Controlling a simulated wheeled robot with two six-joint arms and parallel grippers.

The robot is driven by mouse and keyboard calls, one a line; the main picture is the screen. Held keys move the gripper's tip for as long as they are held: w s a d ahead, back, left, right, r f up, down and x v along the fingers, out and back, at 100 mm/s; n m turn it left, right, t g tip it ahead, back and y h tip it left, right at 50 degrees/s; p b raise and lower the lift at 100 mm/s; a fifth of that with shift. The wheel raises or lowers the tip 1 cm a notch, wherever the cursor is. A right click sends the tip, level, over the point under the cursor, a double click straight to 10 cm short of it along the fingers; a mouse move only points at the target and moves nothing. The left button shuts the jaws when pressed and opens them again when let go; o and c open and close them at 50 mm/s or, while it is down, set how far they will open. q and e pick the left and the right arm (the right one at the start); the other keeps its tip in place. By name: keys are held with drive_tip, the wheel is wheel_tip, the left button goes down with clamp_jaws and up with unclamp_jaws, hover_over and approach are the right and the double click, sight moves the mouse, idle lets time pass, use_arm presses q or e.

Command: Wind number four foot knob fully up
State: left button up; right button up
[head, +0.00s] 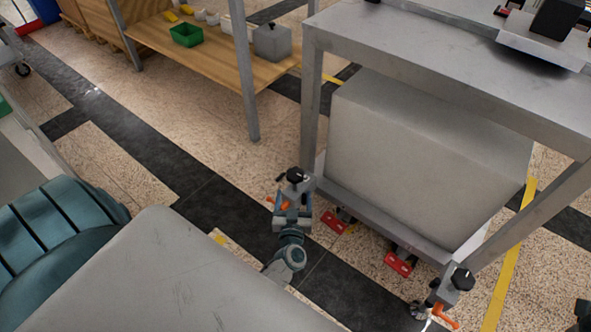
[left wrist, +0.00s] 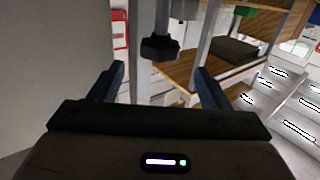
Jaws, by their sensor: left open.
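A black foot knob (head: 294,175) sits at the near left leg of the grey metal stand (head: 318,100), above an orange lever (head: 279,204). Another black knob (head: 462,279) is at the stand's right leg. I see no number on either. My left gripper (head: 292,197) is at the left knob, in front of it and low by the leg. In the left wrist view the black knob (left wrist: 160,47) hangs under a grey stem, between the two spread blue fingers (left wrist: 159,80) and apart from both. The gripper is open and empty. My right gripper is not in view.
A large grey block (head: 420,150) fills the stand's lower shelf. Red brackets (head: 398,263) lie low along its front edge. A wooden bench (head: 215,50) with a green bin (head: 186,35) stands behind. Open floor with dark strips lies left of the stand.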

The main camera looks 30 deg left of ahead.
sight(296, 168)
use_arm(q)
drive_tip(key=b+x, duration=0.2)
drive_tip(key=x, duration=0.8)
drive_tip(key=shift+w+a+b, duration=0.2)
drive_tip(key=shift+w+b, duration=0.1)
drive_tip(key=c, duration=1)
